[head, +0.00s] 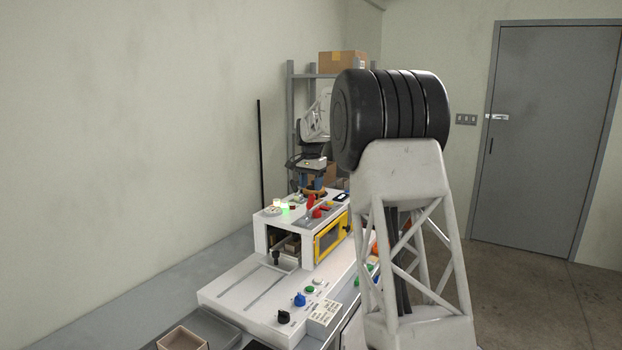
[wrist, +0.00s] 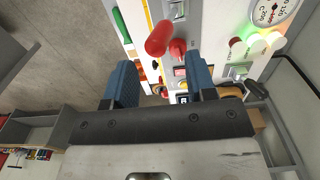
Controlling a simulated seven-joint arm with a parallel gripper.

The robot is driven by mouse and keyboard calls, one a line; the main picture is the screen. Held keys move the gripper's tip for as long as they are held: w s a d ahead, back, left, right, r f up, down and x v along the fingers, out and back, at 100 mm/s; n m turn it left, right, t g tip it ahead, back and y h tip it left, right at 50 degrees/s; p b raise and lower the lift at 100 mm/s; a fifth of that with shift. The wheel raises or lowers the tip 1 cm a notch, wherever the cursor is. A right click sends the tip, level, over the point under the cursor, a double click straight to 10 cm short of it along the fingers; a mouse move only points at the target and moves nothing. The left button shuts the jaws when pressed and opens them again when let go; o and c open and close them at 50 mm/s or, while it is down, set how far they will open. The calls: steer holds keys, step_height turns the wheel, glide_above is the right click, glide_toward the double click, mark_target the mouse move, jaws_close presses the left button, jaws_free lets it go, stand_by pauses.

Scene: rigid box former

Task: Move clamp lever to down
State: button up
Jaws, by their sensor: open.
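A red lever handle (wrist: 158,38), which looks like the clamp lever, shows beyond my fingers at the top middle of the wrist view. In the head view the red lever (head: 312,201) stands on top of the white box former (head: 284,232). My gripper (wrist: 161,80) is open, with its two blue fingers wide apart and nothing held between them. In the head view my gripper (head: 308,189) is above the machine's top, close to the lever. The handle appears apart from both fingers. The exact lever angle is hard to tell.
A red knob (wrist: 178,49) sits beside the lever. A round gauge (wrist: 272,9) and lit green lamp (wrist: 256,46) are on the panel. A yellow-framed window (head: 330,238) is on the machine's side. Blue (head: 299,299) and black (head: 283,317) knobs stand on the front deck.

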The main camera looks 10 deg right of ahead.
mark_target(313, 194)
steer(key=shift+f, duration=3)
steer(key=shift+s+d, duration=0.1)
steer(key=shift+d, duration=0.05)
steer(key=shift+s+d, duration=0.45)
steer(key=shift+w+a, duration=0.15)
steer(key=shift+a, duration=0.05)
steer(key=shift+w+a, duration=0.15)
steer(key=shift+r, duration=0.1)
steer(key=shift+r, duration=3.9)
